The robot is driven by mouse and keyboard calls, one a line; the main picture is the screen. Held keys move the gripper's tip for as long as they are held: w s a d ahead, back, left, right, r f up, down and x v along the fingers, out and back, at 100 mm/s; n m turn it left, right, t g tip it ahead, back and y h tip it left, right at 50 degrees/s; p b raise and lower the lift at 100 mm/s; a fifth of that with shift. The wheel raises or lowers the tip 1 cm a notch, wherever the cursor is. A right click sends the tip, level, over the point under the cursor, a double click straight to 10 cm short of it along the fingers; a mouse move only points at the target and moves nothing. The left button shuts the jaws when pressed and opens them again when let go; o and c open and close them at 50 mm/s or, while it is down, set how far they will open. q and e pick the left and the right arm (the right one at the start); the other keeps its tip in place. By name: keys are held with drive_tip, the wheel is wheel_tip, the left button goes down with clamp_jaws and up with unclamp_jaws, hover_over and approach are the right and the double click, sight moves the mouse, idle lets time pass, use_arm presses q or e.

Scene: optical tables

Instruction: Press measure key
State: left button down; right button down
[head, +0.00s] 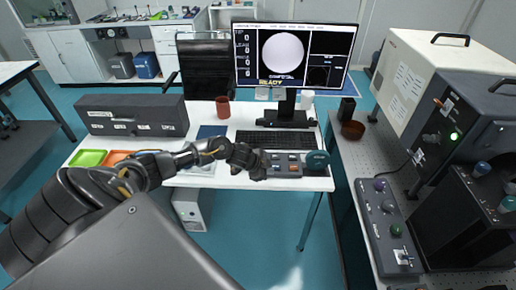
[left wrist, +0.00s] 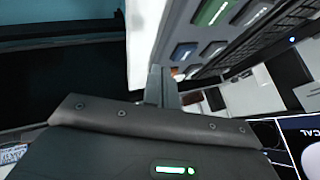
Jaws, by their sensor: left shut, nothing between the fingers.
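The key panel (head: 283,158) lies at the front right of the white desk, with several coloured keys on its top and a teal round knob (head: 317,160) at its right end. No key label is readable, so I cannot tell which is the measure key. My left gripper (head: 262,172) is shut and empty at the panel's left end. In the left wrist view, the shut fingers (left wrist: 161,86) are close beside the panel (left wrist: 178,18), which shows a green key (left wrist: 212,11) and blue keys. I cannot tell whether they touch it. My right gripper is out of view.
The monitor (head: 294,55) behind shows a bright disc and the word READY. A keyboard (head: 275,139), a red-brown mug (head: 222,107) and a dark grey box (head: 135,115) stand on the desk. Instruments and a control box (head: 388,225) fill the right table.

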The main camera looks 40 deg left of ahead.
use_arm(q)
drive_tip(key=w+a+r, duration=0.1)
drive_tip(key=a+r, duration=0.6)
drive_tip(key=r, duration=0.1)
drive_tip(key=shift+w+a+r+m+y, duration=0.25)
drive_tip(key=shift+a+m+y, duration=0.05)
drive_tip(key=shift+a+m, duration=0.1)
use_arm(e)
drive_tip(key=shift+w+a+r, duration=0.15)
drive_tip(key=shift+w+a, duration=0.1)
use_arm(q)
drive_tip(key=shift+f, duration=0.1)
